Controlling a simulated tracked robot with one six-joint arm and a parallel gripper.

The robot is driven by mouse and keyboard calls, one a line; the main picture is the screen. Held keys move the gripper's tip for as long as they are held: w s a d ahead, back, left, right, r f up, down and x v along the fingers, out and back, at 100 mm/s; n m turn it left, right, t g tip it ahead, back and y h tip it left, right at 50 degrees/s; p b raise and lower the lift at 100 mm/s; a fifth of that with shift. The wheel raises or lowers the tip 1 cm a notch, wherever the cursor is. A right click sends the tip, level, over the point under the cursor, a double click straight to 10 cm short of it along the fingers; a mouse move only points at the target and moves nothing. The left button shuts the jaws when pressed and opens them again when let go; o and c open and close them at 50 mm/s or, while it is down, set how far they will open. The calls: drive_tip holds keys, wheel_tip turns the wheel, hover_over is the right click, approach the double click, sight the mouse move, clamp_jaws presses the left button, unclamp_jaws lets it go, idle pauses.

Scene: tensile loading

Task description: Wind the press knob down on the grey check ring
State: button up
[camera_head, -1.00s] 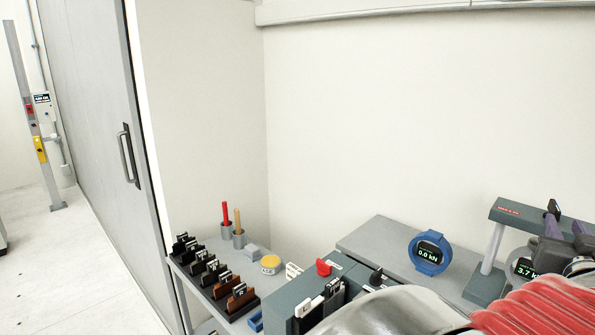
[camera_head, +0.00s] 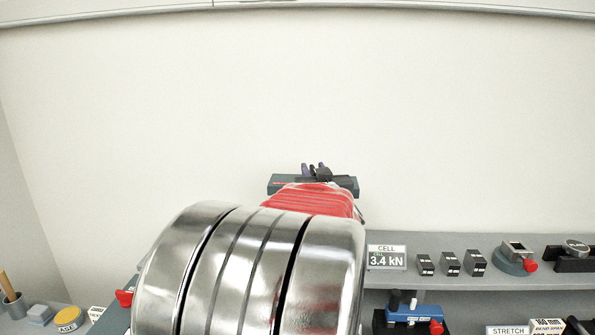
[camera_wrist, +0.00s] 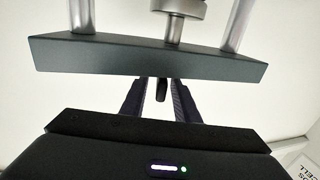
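The press's dark teal top beam (camera_head: 285,185) stands behind my arm in the head view. The wrist view shows its beam (camera_wrist: 150,58) close up, with two posts and a central screw (camera_wrist: 175,28). A dark handle of the press knob (camera_wrist: 162,90) sticks out between the fingers of my gripper (camera_wrist: 158,88). The fingers look apart, with small gaps beside the handle. In the head view my gripper (camera_head: 313,170) is at the beam's top. The grey check ring is hidden behind my arm.
A cell display (camera_head: 386,258) reads 3.4 kN on the shelf to the right. Several black blocks (camera_head: 450,264) and a grey fixture with a red knob (camera_head: 515,258) stand beside it. A yellow-topped tin (camera_head: 68,318) is at lower left.

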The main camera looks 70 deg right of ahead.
clamp_jaws()
idle(0.3)
drive_tip(key=shift+w+m+g+h, duration=0.1)
drive_tip(key=shift+m+g+h, duration=0.3)
drive_tip(key=shift+m+g, duration=1.3)
drive_tip(key=shift+w+m+g+h, duration=0.1)
drive_tip(key=shift+m+g+h, duration=0.3)
drive_tip(key=shift+m+g, duration=1.3)
drive_tip(key=shift+m+g+y, duration=0.3)
drive_tip(key=shift+m+g, duration=0.3)
drive_tip(key=shift+g, duration=2.1)
drive_tip(key=shift+r+m+g+y, duration=0.1)
drive_tip(key=shift+m+g+y, duration=0.3)
drive_tip(key=shift+m+g, duration=0.6)
drive_tip(key=shift+s+g, duration=0.1)
drive_tip(key=shift+g, duration=0.5)
unclamp_jaws()
drive_tip(key=shift+y, duration=0.3)
